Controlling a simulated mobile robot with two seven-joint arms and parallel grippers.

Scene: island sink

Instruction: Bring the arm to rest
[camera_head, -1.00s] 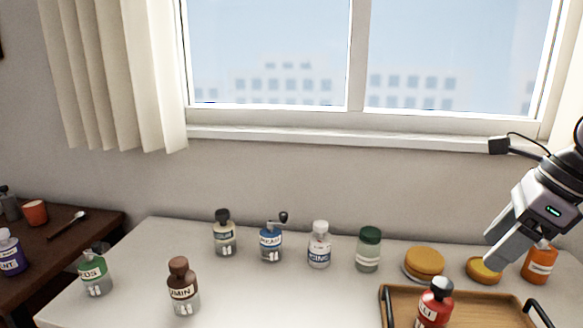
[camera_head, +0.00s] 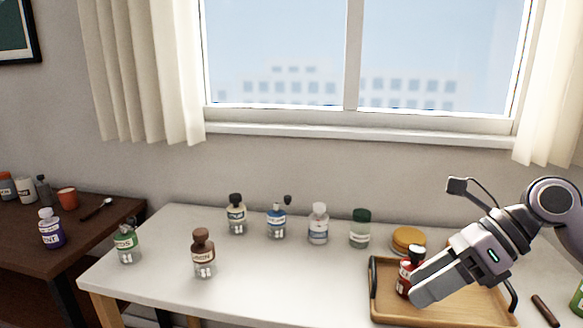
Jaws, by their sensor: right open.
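My right gripper (camera_head: 428,284) comes in from the right and hangs over the wooden tray (camera_head: 383,312). It is open. A red bottle with a black cap (camera_head: 405,279) stands in the tray's left part, just behind and left of the fingers, which hide part of it. I cannot tell whether the fingers touch it. My left gripper is not in view.
Yellow-brown discs (camera_head: 408,240) lie behind the tray. The table's middle front is clear.

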